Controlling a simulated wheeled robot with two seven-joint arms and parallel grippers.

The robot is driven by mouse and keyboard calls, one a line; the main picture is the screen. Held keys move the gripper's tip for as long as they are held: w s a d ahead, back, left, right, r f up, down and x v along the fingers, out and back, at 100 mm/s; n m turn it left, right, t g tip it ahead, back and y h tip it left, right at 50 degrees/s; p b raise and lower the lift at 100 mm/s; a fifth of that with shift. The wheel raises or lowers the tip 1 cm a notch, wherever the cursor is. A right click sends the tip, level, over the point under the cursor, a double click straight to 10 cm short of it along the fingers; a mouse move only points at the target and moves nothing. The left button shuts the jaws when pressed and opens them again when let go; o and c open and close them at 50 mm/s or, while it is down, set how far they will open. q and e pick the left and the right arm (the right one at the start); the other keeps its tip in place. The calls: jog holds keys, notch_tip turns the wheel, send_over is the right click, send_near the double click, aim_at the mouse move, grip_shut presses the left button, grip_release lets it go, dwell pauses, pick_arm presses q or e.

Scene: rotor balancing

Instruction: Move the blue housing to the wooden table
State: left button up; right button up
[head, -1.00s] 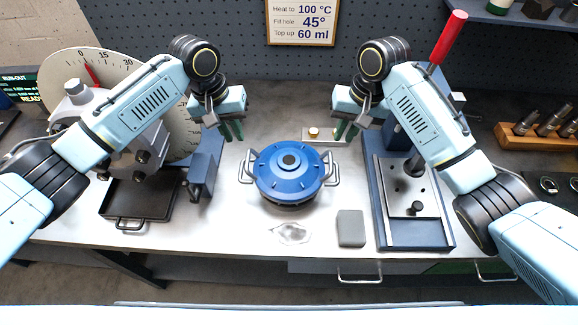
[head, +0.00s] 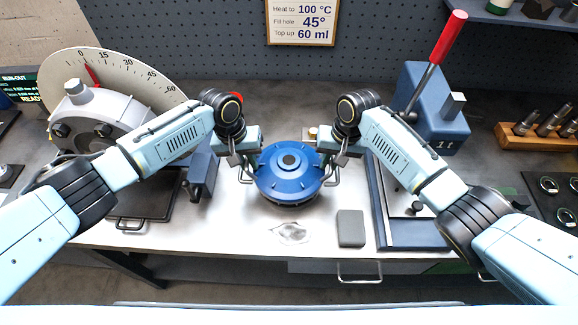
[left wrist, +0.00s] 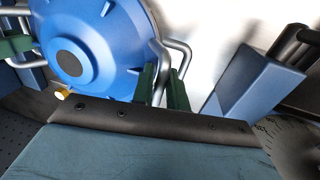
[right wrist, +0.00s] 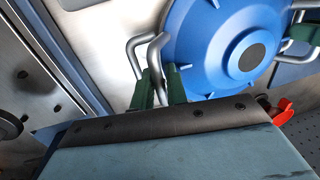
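The blue housing (head: 290,190) is a round, ribbed body with a dark central hub and a bent metal handle on each side. It stands upright on the grey workbench (head: 225,228). My left gripper (head: 245,180) is at its left handle; in the left wrist view the green fingers (left wrist: 162,88) straddle the handle bar (left wrist: 158,62). My right gripper (head: 333,180) is at the right handle; in the right wrist view its green fingers (right wrist: 160,88) straddle that bar (right wrist: 153,60). Whether either pair grips tightly cannot be told. No wooden table is recognisable.
A blue press with a red lever (head: 440,50) stands to the right. A dial machine (head: 95,110) and a dark tray (head: 140,208) are to the left. A grey block (head: 350,228) and a clear puddle-like patch (head: 290,233) lie in front of the housing.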

pick_arm(q)
jog(key=shift+c, duration=0.3)
grip_shut()
jog(key=shift+w+r, duration=0.1)
jog(key=shift+r, duration=0.05)
dwell(1.0)
